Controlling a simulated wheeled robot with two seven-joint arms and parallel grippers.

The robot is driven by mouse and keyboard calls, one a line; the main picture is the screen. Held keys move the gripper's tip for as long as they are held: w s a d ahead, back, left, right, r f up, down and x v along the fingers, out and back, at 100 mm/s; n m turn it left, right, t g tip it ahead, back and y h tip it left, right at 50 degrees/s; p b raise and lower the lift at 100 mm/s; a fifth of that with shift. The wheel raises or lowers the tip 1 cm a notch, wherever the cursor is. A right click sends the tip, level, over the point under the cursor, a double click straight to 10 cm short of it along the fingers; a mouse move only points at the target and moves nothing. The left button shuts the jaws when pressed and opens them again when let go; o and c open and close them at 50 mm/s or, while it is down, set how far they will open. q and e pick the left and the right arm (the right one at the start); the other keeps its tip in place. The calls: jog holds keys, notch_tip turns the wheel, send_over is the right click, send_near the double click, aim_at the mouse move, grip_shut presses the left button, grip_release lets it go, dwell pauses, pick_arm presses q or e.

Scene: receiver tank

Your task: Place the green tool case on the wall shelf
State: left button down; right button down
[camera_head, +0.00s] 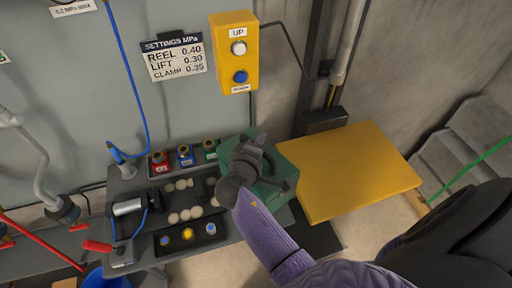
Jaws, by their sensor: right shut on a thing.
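The green tool case (284,165) is at the middle of the head view, in front of the grey bench. My right gripper (252,155) is shut on it from above; gripper and wrist hide its left and top parts. The case overlaps the left edge of the yellow platform in the picture; I cannot tell whether it touches it. I cannot pick out a surface that is clearly the wall shelf. My left gripper is not in view.
The grey bench (150,255) carries red, blue and green fittings (185,156), pale round pieces (186,216) and a cylinder (127,207). The yellow platform (350,170) is bare. A yellow UP button box (236,60) and a settings sign (174,57) hang above. Grey steps (455,145) stand right.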

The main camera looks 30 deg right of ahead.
notch_tip(320, 180, down, 4)
jog(key=b, duration=0.3)
jog(key=shift+f, duration=0.25)
jog(key=shift+r, duration=0.2)
jog(key=shift+f, duration=0.15)
jog(key=c, duration=0.6)
grip_release()
